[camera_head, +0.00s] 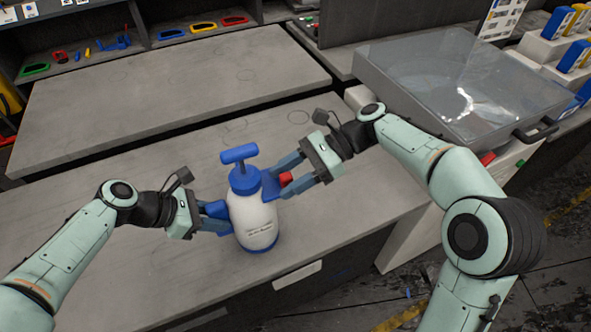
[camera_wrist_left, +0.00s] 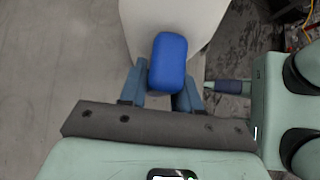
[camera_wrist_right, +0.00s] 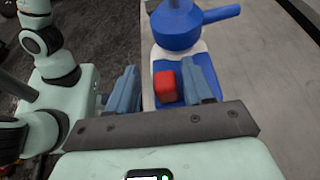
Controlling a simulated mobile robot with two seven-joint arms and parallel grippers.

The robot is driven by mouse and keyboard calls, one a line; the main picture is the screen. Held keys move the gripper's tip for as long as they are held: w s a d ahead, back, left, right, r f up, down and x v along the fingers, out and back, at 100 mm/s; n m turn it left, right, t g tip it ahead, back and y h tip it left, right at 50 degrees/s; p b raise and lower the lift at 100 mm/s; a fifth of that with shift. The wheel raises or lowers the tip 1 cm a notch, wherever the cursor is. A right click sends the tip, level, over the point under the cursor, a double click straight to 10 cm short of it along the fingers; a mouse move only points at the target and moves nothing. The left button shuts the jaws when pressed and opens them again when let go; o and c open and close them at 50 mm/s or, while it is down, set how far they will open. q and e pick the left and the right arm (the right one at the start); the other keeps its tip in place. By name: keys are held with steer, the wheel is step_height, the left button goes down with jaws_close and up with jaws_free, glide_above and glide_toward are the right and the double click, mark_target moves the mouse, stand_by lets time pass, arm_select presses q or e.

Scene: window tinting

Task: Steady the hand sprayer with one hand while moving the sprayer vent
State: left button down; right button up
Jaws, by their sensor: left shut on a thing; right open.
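The hand sprayer (camera_head: 254,222) stands upright on the grey bench, with a white bottle, blue collar and blue pump handle (camera_head: 239,154). My left gripper (camera_head: 222,217) is shut on the blue handle on the sprayer's left side; that blue part shows between the fingers in the left wrist view (camera_wrist_left: 170,62). The red sprayer vent (camera_head: 286,178) sits on the right side near the blue top. My right gripper (camera_head: 291,172) is open beside it. In the right wrist view the red vent (camera_wrist_right: 165,86) lies between the spread fingers, nearer the right finger.
A clear-lidded case (camera_head: 460,85) with a black handle stands at the back right. Coloured tools lie on the rear shelf (camera_head: 110,60). The bench (camera_head: 120,180) is mostly clear around the sprayer, and its front edge is close to the bottle.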

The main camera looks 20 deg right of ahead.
steer(key=v, duration=1.2)
arm_select(q)
steer(key=shift+d, duration=0.1)
jaws_free()
arm_select(e)
steer(key=shift+a, duration=0.1)
arm_select(q)
steer(key=a, duration=1)
stand_by(1.2)
stand_by(0.3)
